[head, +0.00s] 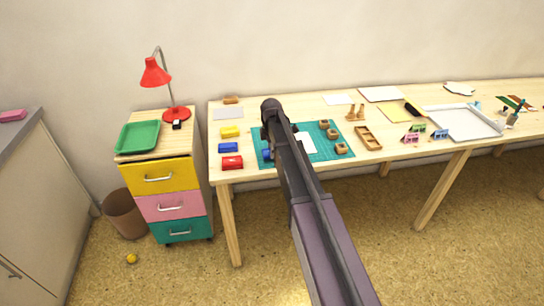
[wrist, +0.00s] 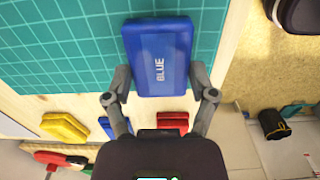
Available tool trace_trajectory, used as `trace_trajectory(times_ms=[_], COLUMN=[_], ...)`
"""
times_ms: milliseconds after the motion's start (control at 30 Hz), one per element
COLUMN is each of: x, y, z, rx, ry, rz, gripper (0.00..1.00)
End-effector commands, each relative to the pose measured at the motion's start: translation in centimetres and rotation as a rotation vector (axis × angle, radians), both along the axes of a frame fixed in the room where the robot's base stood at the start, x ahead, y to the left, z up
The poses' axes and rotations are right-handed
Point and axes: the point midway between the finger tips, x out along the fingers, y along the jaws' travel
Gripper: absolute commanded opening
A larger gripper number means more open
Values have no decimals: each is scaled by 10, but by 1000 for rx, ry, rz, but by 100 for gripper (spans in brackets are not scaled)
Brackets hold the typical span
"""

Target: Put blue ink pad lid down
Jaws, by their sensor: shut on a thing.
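The blue ink pad lid (wrist: 160,50), marked "BLUE", is between the fingers of my gripper (wrist: 162,90) in the wrist view. The gripper is shut on its near end, and the lid is over the green cutting mat and its edge. I cannot tell its height above the mat. In the head view a bit of blue (head: 267,154) shows beside my arm, which hides most of the gripper. A blue ink pad (head: 228,147) sits on the table left of the mat, between a yellow pad (head: 230,131) and a red pad (head: 232,163).
The green mat (head: 262,133) bears a white sheet (head: 306,143) and several small wooden stamps (head: 325,125). A wooden tray (head: 368,138) lies to its right. A drawer unit with a red lamp (head: 156,73) and green tray (head: 138,136) stands left of the table.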

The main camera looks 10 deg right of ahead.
Motion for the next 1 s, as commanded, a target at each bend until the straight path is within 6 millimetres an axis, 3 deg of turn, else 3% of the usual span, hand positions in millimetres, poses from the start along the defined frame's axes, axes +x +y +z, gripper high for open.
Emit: trace_trajectory(times_ms=[133, 700, 733, 800, 1000], x=[0, 0, 0, 0, 0], y=[0, 1, 1, 1, 1], z=[-13, -17, -17, -16, -16], rx=[0, 0, 0, 0, 0], ry=[0, 0, 0, 0, 0], rz=[0, 1, 1, 1, 1], gripper=[48, 48, 76, 97, 100])
